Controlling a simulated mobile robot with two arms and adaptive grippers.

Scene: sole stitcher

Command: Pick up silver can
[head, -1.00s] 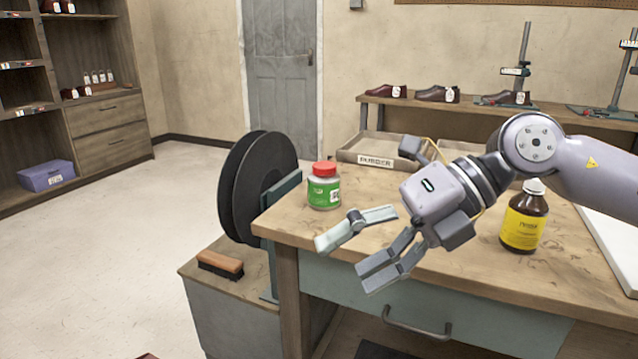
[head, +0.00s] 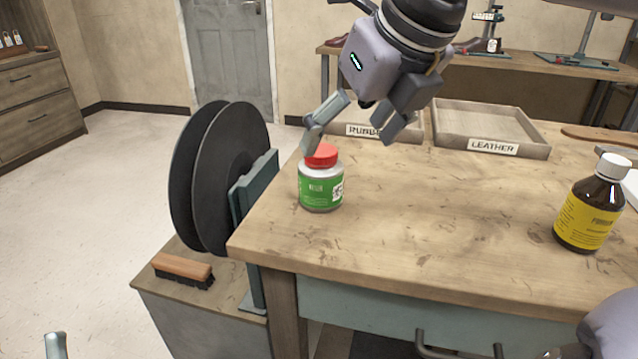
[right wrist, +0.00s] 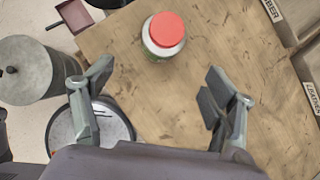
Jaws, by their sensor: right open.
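The only can-like thing near my gripper is a small silver-grey jar (head: 321,190) with a red lid and a green label. It stands upright on the near left part of the wooden table. It also shows from above in the right wrist view (right wrist: 163,36), beyond and between the fingertips. My right gripper (head: 357,128) is open and empty above the jar. One finger overlaps the lid in the head view; I cannot tell whether it touches. A pale tip at the bottom left edge is probably my left gripper (head: 56,345); its jaws are not readable.
A brown bottle (head: 590,205) with a yellow label stands on the table (head: 440,225) at right. Trays labelled RUBBER (head: 375,134) and LEATHER (head: 492,148) sit at the back. Black discs (head: 232,180) and a brush (head: 183,270) are left of the table. The middle is clear.

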